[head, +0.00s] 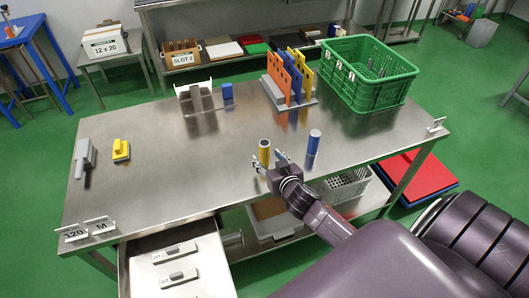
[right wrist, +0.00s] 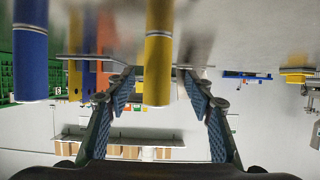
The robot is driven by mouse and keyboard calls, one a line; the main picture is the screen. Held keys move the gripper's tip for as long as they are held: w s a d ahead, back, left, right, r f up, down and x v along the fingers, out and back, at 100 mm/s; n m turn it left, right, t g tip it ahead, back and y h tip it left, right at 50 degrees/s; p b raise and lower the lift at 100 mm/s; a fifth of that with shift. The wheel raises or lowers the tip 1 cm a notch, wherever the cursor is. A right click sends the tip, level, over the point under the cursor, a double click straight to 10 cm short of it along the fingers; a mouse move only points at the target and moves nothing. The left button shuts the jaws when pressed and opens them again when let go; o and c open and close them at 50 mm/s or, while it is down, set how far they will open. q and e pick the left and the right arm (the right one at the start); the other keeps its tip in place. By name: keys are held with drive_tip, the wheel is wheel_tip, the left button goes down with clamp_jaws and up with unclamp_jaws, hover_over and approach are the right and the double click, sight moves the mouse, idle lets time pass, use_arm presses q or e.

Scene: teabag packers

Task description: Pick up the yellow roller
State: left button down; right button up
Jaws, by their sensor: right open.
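The yellow roller (head: 264,149) stands upright near the front edge of the steel table. It also shows in the right wrist view (right wrist: 157,55), between my two fingers, with a gap visible on each side. My right gripper (head: 269,162) is open, its fingers reaching to either side of the yellow roller near the tabletop. In the right wrist view, the gripper's blue-padded fingers (right wrist: 158,90) are spread apart. A blue roller (head: 313,143) stands upright to the right; it also shows at the left of the right wrist view (right wrist: 30,52). My left gripper is not in view.
A yellow block (head: 121,151) and a grey tool (head: 84,157) lie at the table's left. A stand with orange, blue and yellow plates (head: 288,82) and a green crate (head: 366,78) are at the back. An open drawer (head: 175,255) is at front left. The table's middle is clear.

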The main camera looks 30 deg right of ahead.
sight(266, 155)
drive_tip(key=shift+d+p+x, duration=0.2)
drive_tip(key=shift+p+x, duration=0.2)
drive_tip(key=shift+x, duration=1.95)
drive_tip(key=shift+s, duration=0.1)
drive_tip(key=shift+c, duration=0.5)
